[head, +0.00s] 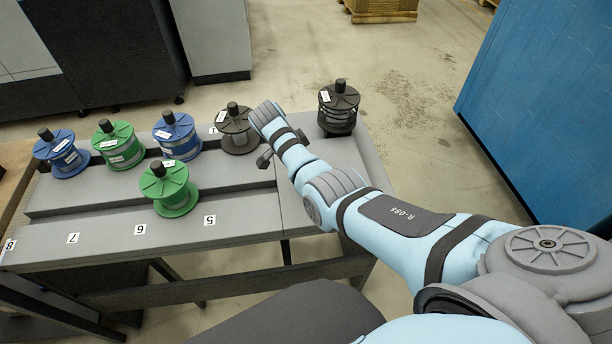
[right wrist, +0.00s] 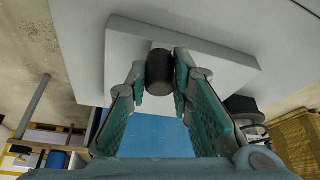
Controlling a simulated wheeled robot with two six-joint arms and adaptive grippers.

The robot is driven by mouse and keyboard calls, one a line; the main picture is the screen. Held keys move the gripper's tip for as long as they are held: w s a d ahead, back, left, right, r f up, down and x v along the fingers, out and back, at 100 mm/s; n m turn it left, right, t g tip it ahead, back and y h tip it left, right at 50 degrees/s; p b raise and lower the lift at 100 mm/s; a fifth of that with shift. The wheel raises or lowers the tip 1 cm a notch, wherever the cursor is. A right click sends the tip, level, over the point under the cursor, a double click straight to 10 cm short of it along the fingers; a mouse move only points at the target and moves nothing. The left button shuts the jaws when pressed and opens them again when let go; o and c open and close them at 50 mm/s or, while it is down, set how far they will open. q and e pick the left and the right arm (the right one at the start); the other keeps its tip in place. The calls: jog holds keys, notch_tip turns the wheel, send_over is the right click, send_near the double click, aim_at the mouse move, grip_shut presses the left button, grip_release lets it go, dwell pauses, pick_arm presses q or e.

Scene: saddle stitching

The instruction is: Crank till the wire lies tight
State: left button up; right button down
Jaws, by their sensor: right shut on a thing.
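My right arm comes in from the right in the head view, and its gripper (head: 266,158) is low beside the grey spool on the bench. In the right wrist view the right gripper (right wrist: 161,80) is shut on a black cylindrical crank handle (right wrist: 159,70), one finger on each side. The handle stands against a pale grey block (right wrist: 215,65). The dark spool (head: 338,108) stands upright at the bench's right end, beyond my forearm. The crank is mostly hidden in the head view, and I cannot tell how tight any wire lies. My left gripper is not in view.
A grey spool (head: 238,129), blue spools (head: 177,134) (head: 62,154) and a green spool (head: 118,146) stand on the bench's back shelf. Another green spool (head: 170,189) stands nearer the front. The numbered front ledge (head: 100,238) is otherwise clear. A blue panel (head: 545,110) stands right.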

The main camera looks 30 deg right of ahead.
jog(key=shift+f, duration=0.1)
dwell(0.3)
jog(key=c, duration=1.4)
grip_release()
jog(key=shift+w, duration=0.1)
jog(key=v, duration=1.2)
jog(key=shift+w+d, duration=0.1)
jog(key=shift+w, duration=0.05)
